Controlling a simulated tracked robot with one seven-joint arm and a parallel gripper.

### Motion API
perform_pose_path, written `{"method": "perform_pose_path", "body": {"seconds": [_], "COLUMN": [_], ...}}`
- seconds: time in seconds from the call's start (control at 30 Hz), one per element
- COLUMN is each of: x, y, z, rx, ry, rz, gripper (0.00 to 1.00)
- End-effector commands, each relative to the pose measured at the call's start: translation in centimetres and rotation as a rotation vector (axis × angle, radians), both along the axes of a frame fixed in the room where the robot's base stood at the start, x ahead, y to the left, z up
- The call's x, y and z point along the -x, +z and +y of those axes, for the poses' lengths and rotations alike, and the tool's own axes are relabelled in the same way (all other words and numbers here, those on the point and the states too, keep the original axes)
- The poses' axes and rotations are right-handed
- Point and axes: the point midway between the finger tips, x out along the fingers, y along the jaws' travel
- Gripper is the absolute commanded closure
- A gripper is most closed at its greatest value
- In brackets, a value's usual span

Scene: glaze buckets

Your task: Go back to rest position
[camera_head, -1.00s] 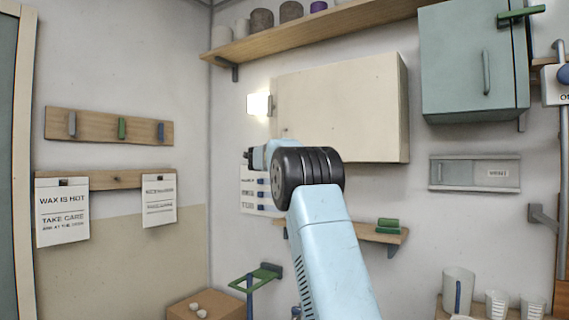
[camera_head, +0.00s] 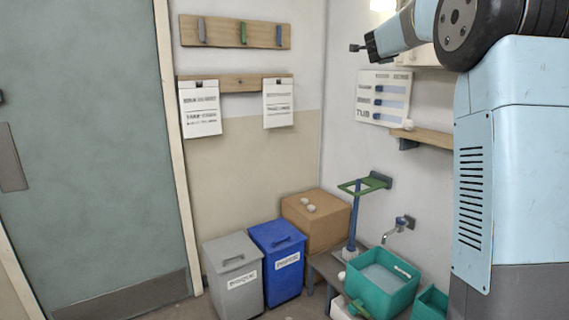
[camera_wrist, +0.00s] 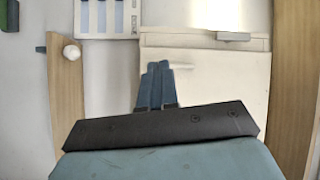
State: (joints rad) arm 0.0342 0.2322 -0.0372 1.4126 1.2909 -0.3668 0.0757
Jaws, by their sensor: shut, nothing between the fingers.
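My gripper (camera_head: 361,47) shows at the top of the head view, at the end of my light blue arm, which reaches left from the right side. It is held in the air near the wall, above and left of the sign board. In the wrist view my gripper (camera_wrist: 155,86) has its two blue fingers together, with nothing between them. Behind the fingers is the pale cabinet (camera_wrist: 205,75). My arm hides part of the right side of the head view.
A grey bin (camera_head: 232,275) and blue bin (camera_head: 278,262) stand beside a cardboard box (camera_head: 322,225). A teal basin (camera_head: 381,285) sits under a tap (camera_head: 398,230). A sign board (camera_head: 385,97) and small wooden shelf (camera_head: 425,137) are on the wall. A door (camera_head: 95,150) is at left.

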Motion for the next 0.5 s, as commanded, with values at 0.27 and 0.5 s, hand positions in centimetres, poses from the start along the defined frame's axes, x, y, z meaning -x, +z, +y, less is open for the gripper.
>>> {"method": "perform_pose_path", "body": {"seconds": [0.27, 0.5], "x": [8.4, 17.0], "y": [-0.1, -3.7], "z": [6.3, 10.9], "rx": [0.236, 0.434], "ry": [0.268, 0.483], "rz": [0.141, 0.307], "gripper": [1.00, 1.00]}}
